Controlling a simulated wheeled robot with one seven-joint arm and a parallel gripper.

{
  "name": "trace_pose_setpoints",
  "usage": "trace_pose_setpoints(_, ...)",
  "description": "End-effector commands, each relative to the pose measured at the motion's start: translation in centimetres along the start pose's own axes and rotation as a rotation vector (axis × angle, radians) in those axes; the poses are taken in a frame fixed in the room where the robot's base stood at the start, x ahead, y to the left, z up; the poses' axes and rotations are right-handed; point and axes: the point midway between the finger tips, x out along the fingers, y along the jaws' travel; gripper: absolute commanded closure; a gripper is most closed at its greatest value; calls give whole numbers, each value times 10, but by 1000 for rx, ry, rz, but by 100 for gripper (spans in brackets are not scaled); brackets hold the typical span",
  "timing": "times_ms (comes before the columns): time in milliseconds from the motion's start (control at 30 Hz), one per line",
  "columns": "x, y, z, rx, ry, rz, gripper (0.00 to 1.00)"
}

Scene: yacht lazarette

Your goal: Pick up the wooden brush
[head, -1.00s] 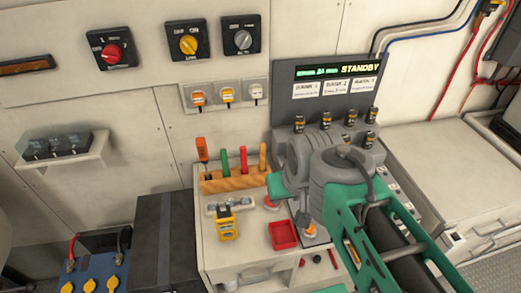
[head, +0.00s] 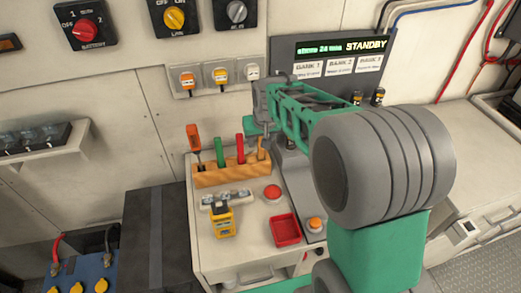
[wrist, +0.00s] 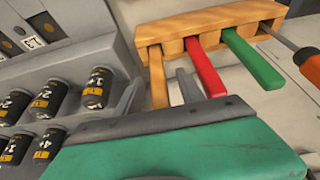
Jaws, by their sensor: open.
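The wooden brush is upright in the rack's end slot; its plain tan handle (head: 261,148) shows at the right end of the rack. In the wrist view the handle (wrist: 157,77) is left of the red handle. The wooden rack (head: 215,179) stands on the white cabinet top. My gripper (head: 263,120) is open and empty, close to the brush handle at the rack's right end. One grey finger (wrist: 188,88) shows between the brush handle and the red handle; the other is not clear. The brush's lower end is hidden.
The rack also holds a red handle (head: 239,148), a green handle (head: 219,152) and an orange screwdriver (head: 194,138). A yellow meter (head: 222,222), a red tray (head: 285,230) and a red button (head: 272,192) are in front. The grey battery console (head: 300,46) stands behind my arm.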

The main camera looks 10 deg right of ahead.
Motion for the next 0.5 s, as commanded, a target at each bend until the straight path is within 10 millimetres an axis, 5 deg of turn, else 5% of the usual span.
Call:
trace_pose_setpoints(200, 35, 1, 4, 1, -4, 0, 55)
trace_pose_setpoints(500, 41, 1, 4, 2, 1, 1, 58)
